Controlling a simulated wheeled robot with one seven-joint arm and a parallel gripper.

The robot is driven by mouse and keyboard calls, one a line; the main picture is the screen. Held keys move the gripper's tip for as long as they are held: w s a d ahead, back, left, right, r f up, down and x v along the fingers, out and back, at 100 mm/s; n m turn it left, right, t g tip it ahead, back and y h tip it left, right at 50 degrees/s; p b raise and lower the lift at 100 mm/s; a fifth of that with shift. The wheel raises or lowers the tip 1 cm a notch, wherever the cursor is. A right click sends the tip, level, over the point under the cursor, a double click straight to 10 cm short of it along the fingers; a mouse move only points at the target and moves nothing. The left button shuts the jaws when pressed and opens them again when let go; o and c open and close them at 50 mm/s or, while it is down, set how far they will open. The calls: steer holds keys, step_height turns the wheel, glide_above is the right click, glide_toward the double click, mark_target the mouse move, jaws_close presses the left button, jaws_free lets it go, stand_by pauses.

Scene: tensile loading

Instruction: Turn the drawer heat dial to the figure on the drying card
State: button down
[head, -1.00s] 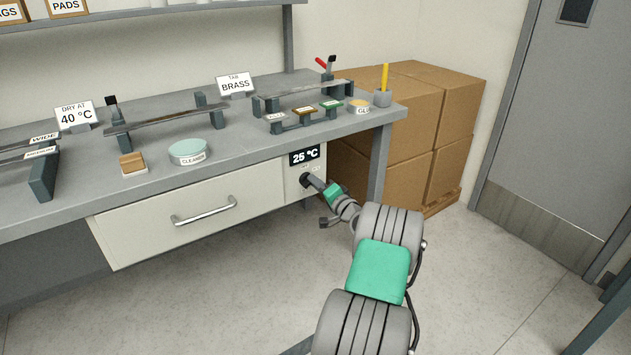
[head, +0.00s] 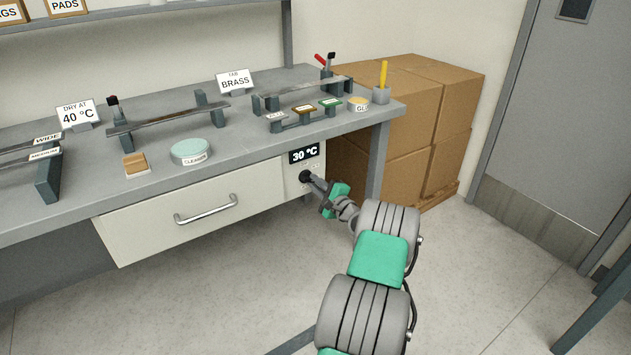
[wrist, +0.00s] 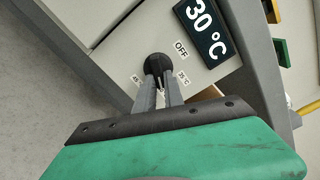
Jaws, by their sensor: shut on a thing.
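The black round heat dial (wrist: 157,65) is on the cream front panel right of the drawer (head: 195,211). My gripper (wrist: 159,88) is shut on the dial, its two fingers on the knob. In the head view my gripper (head: 311,181) reaches the dial from the lower right. The display (head: 304,154) above the dial reads 30 °C; it also shows in the wrist view (wrist: 208,28). The drying card (head: 77,114) on the bench reads "DRY AT 40 °C". Small labels around the dial include OFF; the fingers partly cover the dial's lower side.
The drawer, with its metal handle (head: 206,210), is closed. The bench top (head: 245,130) above holds a cleaner tin (head: 190,152), racks and a BRASS card (head: 235,82). A bench leg (head: 377,160) and cardboard boxes (head: 440,100) stand right of the dial. The floor in front is open.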

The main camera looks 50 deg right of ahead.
steer(key=shift+m, duration=0.6)
steer(key=c, duration=1.4)
jaws_free()
steer(key=shift+c, duration=0.2)
steer(key=p+v, duration=0.1)
steer(key=v, duration=0.7)
steer(key=shift+w, duration=0.15)
